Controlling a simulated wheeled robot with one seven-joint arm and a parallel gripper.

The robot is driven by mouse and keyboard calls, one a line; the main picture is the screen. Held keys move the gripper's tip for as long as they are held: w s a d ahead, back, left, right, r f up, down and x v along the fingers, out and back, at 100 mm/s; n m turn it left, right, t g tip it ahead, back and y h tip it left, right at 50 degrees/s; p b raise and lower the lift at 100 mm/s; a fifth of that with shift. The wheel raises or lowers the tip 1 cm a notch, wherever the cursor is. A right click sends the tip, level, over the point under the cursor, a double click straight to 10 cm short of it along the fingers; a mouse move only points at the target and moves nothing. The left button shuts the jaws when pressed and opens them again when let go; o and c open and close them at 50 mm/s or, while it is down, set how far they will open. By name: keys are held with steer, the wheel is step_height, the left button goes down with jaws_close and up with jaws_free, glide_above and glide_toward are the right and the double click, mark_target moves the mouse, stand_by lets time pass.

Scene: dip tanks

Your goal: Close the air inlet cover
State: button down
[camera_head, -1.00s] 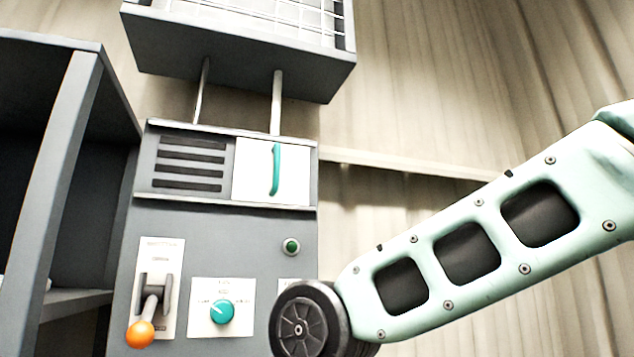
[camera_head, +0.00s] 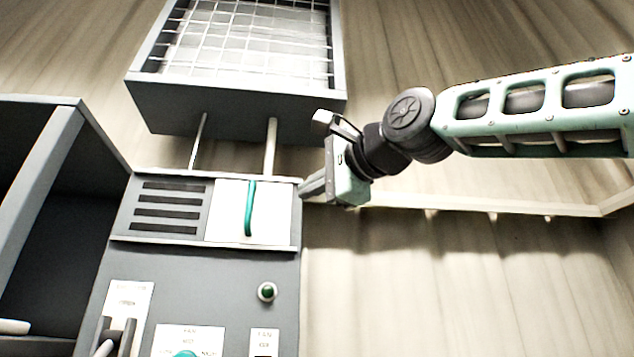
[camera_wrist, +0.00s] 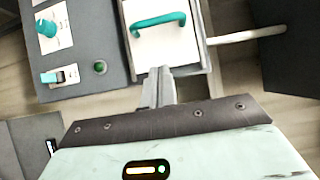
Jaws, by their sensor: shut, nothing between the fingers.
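The air inlet cover (camera_head: 228,214) is a white sliding plate with a teal vertical handle (camera_head: 250,208), on the front of the grey cabinet. It sits at the right end of its rails, and the dark air inlet slots (camera_head: 165,208) to its left are uncovered. My gripper (camera_head: 306,193) is shut and empty, just right of the cabinet's upper right edge. In the wrist view the shut fingers (camera_wrist: 158,82) point toward the cover (camera_wrist: 165,42) and its handle (camera_wrist: 158,22). Whether the fingertips touch anything cannot be told.
A wire-grid box (camera_head: 240,60) stands above the cabinet on two thin posts. A green button (camera_head: 267,291) and a teal knob (camera_head: 187,353) are below the cover. An open grey shelf (camera_head: 75,190) stands to the left. The space right of the cabinet is open to the wall.

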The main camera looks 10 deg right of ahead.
steer(key=p, duration=0.3)
glide_toward(267, 200)
step_height(267, 200, down, 2)
steer(key=w+a, duration=0.1)
steer(key=a, duration=0.1)
steer(key=a+p, duration=0.1)
steer(key=a, duration=0.1)
steer(key=w+a+f, duration=0.1)
steer(key=shift+w+a+p, duration=0.15)
steer(key=shift+p, duration=0.25)
